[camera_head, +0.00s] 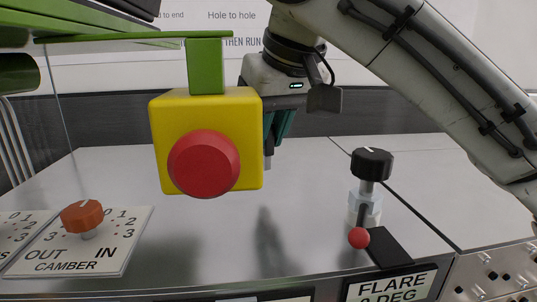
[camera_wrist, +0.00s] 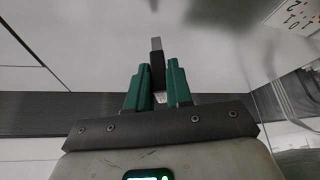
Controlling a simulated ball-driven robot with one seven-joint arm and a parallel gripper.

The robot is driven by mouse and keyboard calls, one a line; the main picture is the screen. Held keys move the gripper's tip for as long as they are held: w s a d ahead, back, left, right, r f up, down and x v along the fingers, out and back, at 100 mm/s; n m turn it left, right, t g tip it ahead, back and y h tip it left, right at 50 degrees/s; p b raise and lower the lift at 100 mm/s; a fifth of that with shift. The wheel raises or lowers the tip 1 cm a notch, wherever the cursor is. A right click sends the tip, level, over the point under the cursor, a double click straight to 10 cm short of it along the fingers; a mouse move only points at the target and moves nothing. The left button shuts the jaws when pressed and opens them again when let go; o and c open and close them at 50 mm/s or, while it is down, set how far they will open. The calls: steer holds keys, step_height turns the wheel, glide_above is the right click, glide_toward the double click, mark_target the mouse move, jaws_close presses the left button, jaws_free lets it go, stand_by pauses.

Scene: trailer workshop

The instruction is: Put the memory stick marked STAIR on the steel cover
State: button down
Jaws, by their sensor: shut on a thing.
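My gripper (camera_head: 277,125) hangs above a wide, shiny steel surface, which looks like the steel cover (camera_head: 325,205). In the head view its left side is partly hidden behind the yellow box. In the wrist view my gripper's green fingers (camera_wrist: 158,72) are shut on a small dark stick with a grey metal end, the memory stick (camera_wrist: 157,68). Its end also shows just below the fingers in the head view (camera_head: 268,161). I cannot read any marking on it. The stick is clear of the steel, and a dark reflection lies below it.
A yellow box with a red button (camera_head: 203,163) hangs from a green arm at the left front. A black knob (camera_head: 372,164) and a red-tipped lever (camera_head: 359,237) stand at the right. The CAMBER panel (camera_head: 85,240) with an orange knob is front left. The middle of the steel is bare.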

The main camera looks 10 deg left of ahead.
mark_target(270, 149)
steer(key=shift+f, duration=1.8)
steer(key=c, duration=1)
jaws_free()
steer(key=shift+f, duration=0.1)
steer(key=v, duration=1.2)
steer(key=shift+b, duration=0.4)
